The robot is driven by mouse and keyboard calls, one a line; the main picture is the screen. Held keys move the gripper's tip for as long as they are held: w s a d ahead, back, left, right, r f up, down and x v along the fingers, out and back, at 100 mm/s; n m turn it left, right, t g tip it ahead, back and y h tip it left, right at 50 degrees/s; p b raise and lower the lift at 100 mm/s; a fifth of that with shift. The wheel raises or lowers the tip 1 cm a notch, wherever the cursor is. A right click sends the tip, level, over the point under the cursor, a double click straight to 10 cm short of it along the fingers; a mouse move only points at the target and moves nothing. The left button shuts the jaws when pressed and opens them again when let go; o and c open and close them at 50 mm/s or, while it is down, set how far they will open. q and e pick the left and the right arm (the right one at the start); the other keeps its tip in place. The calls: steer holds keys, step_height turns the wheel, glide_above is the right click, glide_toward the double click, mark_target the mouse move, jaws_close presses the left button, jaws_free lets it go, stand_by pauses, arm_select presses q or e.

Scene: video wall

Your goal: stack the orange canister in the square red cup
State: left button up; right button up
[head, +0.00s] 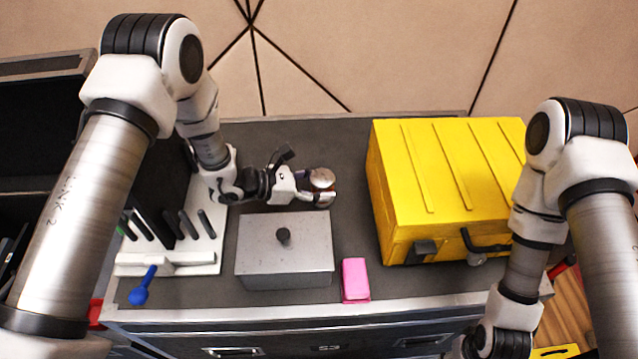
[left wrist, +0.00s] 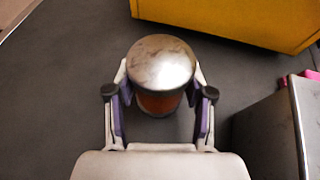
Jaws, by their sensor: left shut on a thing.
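The orange canister (left wrist: 159,103) has a round, shiny metal lid and an orange body below it. In the left wrist view it sits between both fingers of my left gripper (left wrist: 160,92), which is shut on it. In the head view the canister's metal lid (head: 322,178) shows at the fingertips of my left gripper (head: 309,182), over the dark table top behind the grey metal box. I cannot tell whether the canister touches the table. I cannot make out a square red cup in either view. My right arm reaches down at the lower right, and its fingers are out of the picture.
A grey metal box with a black knob (head: 283,262) stands in front of my left gripper. A pink block (head: 355,280) lies to its right. A big yellow case (head: 440,180) fills the right side. A white rack (head: 205,262) and a blue tool (head: 142,287) are at left.

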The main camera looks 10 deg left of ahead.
arm_select(q)
steer(key=shift+s+r, duration=0.1)
steer(key=o, duration=0.8)
steer(key=shift+f, duration=0.2)
steer(key=o, duration=0.4)
steer(key=shift+o, duration=0.2)
